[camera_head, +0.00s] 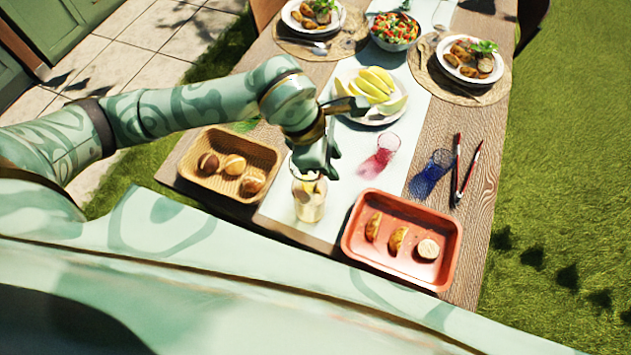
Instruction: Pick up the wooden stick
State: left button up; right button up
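My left gripper (318,161) is over the near part of the table, just above a clear glass (309,200) of pale yellow drink with lemon in it. It points down at the glass's mouth and covers part of the rim. Its fingertips are small and dark, and I cannot tell whether they are open or shut or hold anything. No wooden stick shows clearly; the inside of the glass is partly hidden. Two thin dark-red utensils (468,167) lie at the table's right side, their material unclear. My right gripper is not in view.
A tan basket (190,172) of rolls stands left of the glass. A red tray (350,238) with food stands to the right. A pink glass (381,154) and a blue glass (431,172) stand beyond. A plate of bananas (392,111) is behind the gripper.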

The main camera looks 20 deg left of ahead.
pick_arm(q)
grip_shut()
notch_tip(320, 180, up, 28)
jog(key=p, duration=0.1)
dwell(0.3)
